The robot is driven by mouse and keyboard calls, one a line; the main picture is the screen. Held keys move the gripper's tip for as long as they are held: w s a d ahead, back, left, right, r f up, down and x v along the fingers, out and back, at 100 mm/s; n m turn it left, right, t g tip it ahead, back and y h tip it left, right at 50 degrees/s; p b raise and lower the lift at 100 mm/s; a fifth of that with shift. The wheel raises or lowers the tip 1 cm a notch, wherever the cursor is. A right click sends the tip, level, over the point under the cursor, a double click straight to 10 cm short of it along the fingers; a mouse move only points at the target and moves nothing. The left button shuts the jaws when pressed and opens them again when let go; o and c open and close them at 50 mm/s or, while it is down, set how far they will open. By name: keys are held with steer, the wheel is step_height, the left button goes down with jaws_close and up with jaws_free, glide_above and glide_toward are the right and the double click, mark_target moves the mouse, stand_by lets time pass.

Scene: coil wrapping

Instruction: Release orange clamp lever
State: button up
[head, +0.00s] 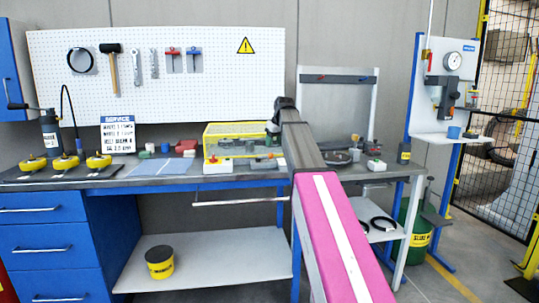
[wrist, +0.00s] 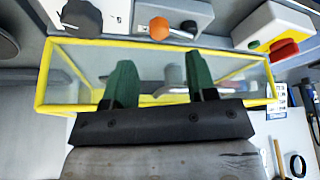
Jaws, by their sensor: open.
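In the head view my gripper (head: 273,128) is at the right end of the yellow-framed clear guard (head: 238,127), mostly hidden by my arm. I cannot make out the lever clearly there.
A white box with red and green buttons (wrist: 270,24) stands to the right in the wrist view. The yellow frame (wrist: 62,44) runs close around the fingers. On the bench, a blue mat (head: 163,167) and yellow-topped parts (head: 66,162) lie left.

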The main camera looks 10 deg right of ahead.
steer(key=x, duration=0.7)
steer(key=shift+f, duration=0.1)
jaws_close()
